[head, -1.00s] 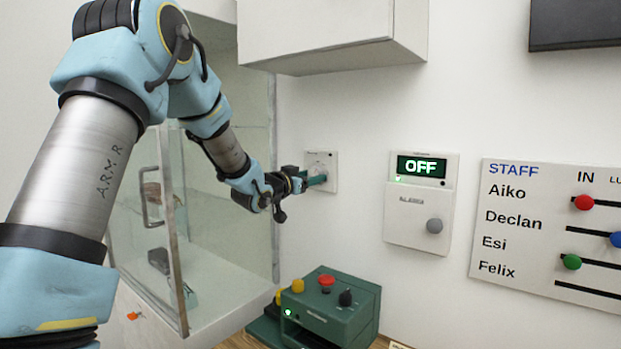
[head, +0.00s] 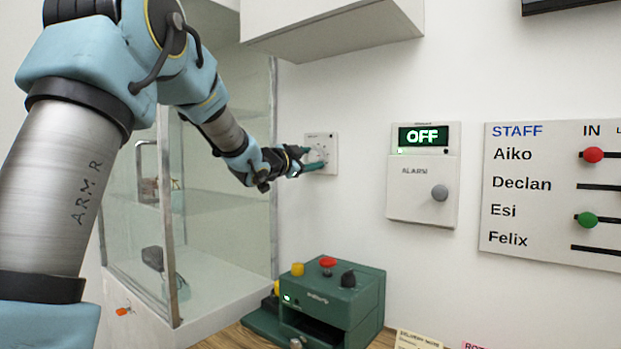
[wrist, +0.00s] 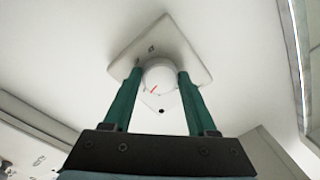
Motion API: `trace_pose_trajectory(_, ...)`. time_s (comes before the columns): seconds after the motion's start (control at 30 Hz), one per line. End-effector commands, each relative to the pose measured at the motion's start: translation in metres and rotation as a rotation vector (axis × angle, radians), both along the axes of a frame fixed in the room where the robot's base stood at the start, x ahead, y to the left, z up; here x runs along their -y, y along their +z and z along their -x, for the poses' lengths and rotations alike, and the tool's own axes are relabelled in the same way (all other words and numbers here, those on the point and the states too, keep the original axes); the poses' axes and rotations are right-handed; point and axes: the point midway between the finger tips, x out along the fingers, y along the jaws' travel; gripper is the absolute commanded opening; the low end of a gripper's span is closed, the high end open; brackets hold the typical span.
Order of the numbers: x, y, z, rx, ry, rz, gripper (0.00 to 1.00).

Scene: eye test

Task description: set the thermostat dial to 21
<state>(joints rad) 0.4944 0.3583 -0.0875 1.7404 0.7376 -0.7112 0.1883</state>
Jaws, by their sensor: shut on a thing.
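The thermostat (head: 333,140) is a square white plate on the wall, right of the glass cabinet. Its round white dial (wrist: 160,78) shows in the wrist view, with a short red mark on it. My gripper (head: 315,158) is at the plate, its green fingers one above the other in the head view. In the wrist view my gripper (wrist: 160,72) has a finger on either side of the dial, shut on it. The plate (wrist: 128,67) appears turned askew to the fingers there. I cannot read the scale or which number the mark meets.
A glass cabinet (head: 215,250) stands left, its door ajar near my arm. A white cupboard (head: 335,30) hangs above. A green button box (head: 335,305) sits below. An alarm panel (head: 421,205) reading OFF and a staff board (head: 530,225) are on the wall right.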

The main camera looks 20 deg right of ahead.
Motion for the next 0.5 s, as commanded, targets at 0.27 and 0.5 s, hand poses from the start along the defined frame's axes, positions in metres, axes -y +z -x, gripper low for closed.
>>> trace_pose_trajectory(0.27,-0.0004,-0.0064,-0.0008,0.235,0.001,-0.120,0.02)
trace_pose_trajectory(0.5,-0.0003,-0.0051,-0.0013,0.422,0.000,-0.219,0.02)
